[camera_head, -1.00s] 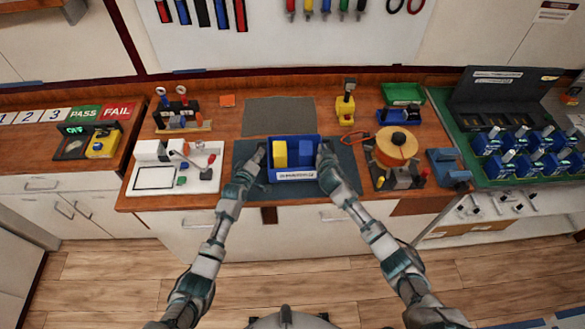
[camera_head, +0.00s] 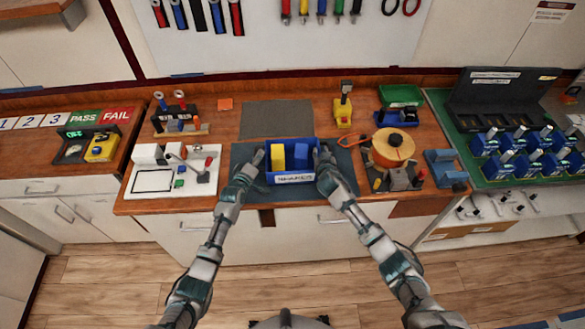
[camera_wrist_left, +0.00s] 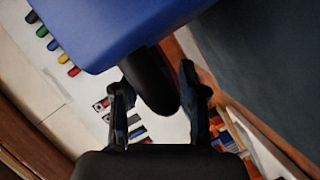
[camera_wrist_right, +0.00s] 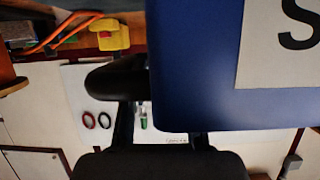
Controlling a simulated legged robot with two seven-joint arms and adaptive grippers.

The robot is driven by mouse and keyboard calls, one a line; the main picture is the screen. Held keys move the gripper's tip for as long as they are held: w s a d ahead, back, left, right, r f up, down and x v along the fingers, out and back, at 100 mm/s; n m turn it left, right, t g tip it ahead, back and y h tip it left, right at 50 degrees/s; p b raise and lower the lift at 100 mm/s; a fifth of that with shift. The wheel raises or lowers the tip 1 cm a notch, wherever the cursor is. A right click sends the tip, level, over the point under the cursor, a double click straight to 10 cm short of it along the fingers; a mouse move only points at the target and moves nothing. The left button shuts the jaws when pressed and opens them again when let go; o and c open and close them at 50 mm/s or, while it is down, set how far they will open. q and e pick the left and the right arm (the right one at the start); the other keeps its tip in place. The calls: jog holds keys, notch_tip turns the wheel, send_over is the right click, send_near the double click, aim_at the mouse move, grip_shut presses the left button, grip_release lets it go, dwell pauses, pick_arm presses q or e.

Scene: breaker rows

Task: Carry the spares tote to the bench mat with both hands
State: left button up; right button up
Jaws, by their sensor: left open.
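The spares tote (camera_head: 291,179) is a blue open bin with a white front label. It holds a yellow block and a blue block. It is over the dark bench mat (camera_head: 240,152) at the bench's front, and seems to rest there. My left gripper (camera_head: 258,157) is at the tote's left side. In the left wrist view its fingers (camera_wrist_left: 158,88) are apart, with a dark handle between them below the blue tote wall. My right gripper (camera_head: 322,157) is at the right side. In the right wrist view a dark handle (camera_wrist_right: 112,78) and the tote hide its fingertips.
A lighter grey mat (camera_head: 277,118) lies clear behind the tote. A white tray (camera_head: 170,178) stands to the left. An orange spool (camera_head: 393,146) and orange cable are close on the right. A green board with blue breakers (camera_head: 520,140) is far right.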

pick_arm(q)
jog(key=shift+s+d+f, duration=0.1)
jog(key=shift+d+f, duration=0.05)
jog(key=shift+d, duration=0.1)
pick_arm(e)
jog(key=shift+d+f, duration=0.1)
jog(key=shift+d, duration=0.1)
pick_arm(q)
jog(key=shift+s+a, duration=0.2)
jog(key=shift+a, duration=0.05)
pick_arm(e)
jog(key=shift+a, duration=0.25)
pick_arm(q)
jog(key=v, duration=0.3)
jog(key=a+v, duration=0.1)
jog(key=v, duration=0.2)
jog(key=shift+w, duration=0.2)
pick_arm(e)
jog(key=shift+a, duration=0.9)
jog(key=shift+d, duration=0.85)
pick_arm(q)
jog(key=s, duration=0.2)
jog(key=s+r, duration=0.1)
jog(key=s, duration=0.2)
jog(key=shift+s+r, duration=0.1)
jog(key=shift+r, duration=0.15)
pick_arm(e)
jog(key=v, duration=1.2)
pick_arm(q)
jog(key=shift+a, duration=0.15)
